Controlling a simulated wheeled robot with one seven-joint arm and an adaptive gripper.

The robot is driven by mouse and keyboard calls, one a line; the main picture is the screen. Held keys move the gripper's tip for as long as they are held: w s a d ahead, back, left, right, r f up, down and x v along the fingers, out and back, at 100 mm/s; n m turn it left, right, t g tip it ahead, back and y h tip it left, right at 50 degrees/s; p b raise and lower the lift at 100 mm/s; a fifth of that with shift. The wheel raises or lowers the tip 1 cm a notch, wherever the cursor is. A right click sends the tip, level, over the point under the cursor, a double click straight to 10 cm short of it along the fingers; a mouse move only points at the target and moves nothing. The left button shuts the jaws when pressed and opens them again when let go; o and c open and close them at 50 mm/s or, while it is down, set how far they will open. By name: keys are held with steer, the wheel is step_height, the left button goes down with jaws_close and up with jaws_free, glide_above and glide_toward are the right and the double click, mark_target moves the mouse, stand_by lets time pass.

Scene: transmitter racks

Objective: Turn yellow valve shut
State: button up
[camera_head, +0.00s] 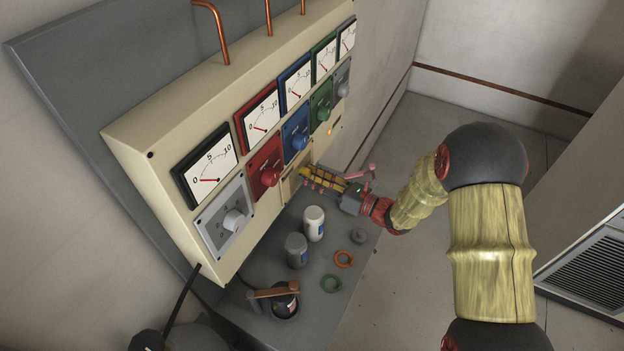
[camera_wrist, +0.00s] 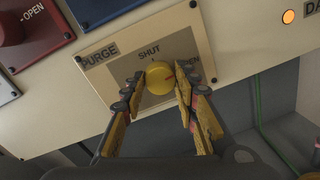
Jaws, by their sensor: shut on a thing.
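The yellow valve (camera_wrist: 160,78) is a round knob on a beige plate (camera_wrist: 112,76) marked PURGE, with SHUT above the knob and OPEN to its right. A thin red mark on the knob's right side points roughly toward OPEN. My gripper (camera_wrist: 161,88) is shut on the knob, with one yellow-and-black finger at its left and one at its right. In the head view my gripper (camera_head: 312,178) reaches the low part of the panel front, and its fingers hide the knob there.
Above the plate are a red knob (camera_head: 269,177), a blue knob (camera_head: 299,141) and a row of gauges.

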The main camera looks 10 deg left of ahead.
steer(key=n+b, duration=0.5)
steer(key=b, duration=0.2)
steer(key=n+b, duration=0.6)
steer(key=b, duration=0.2)
steer(key=n+y+b, duration=0.1)
steer(key=n+b, duration=0.5)
steer(key=b, duration=0.2)
steer(key=shift+f+g, duration=0.25)
steer(key=shift+g, duration=0.15)
steer(key=shift+n, duration=0.4)
steer(key=o, duration=1)
steer(key=shift+r, duration=0.1)
steer(key=shift+o, duration=0.6)
